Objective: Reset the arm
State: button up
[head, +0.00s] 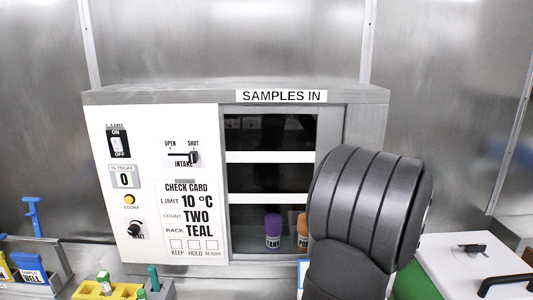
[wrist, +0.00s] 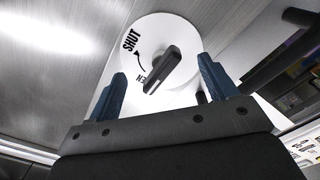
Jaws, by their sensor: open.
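My gripper (wrist: 161,70) is open in the wrist view, its two blue fingers spread apart with nothing held. Beyond it is a white round dial (wrist: 180,28) marked SHUT and a partly hidden word ending in EN. A dark bar handle (wrist: 162,70) on the dial appears between the fingertips; I cannot tell how near they are, but no contact shows. In the head view my dark arm (head: 368,210) rises at the right of the cabinet, and my gripper is hidden there.
The SAMPLES IN cabinet (head: 155,95) has an intake lever (head: 194,158) at SHUT. Behind its window stand a purple container (head: 273,232) and an orange one (head: 302,230), partly hidden by my arm. A yellow rack (head: 92,291) is at lower left, a white box (head: 465,257) at right.

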jog(key=m, duration=0.8)
jog(key=shift+d+m, duration=0.2)
jog(key=shift+m, duration=0.1)
dwell(1.2)
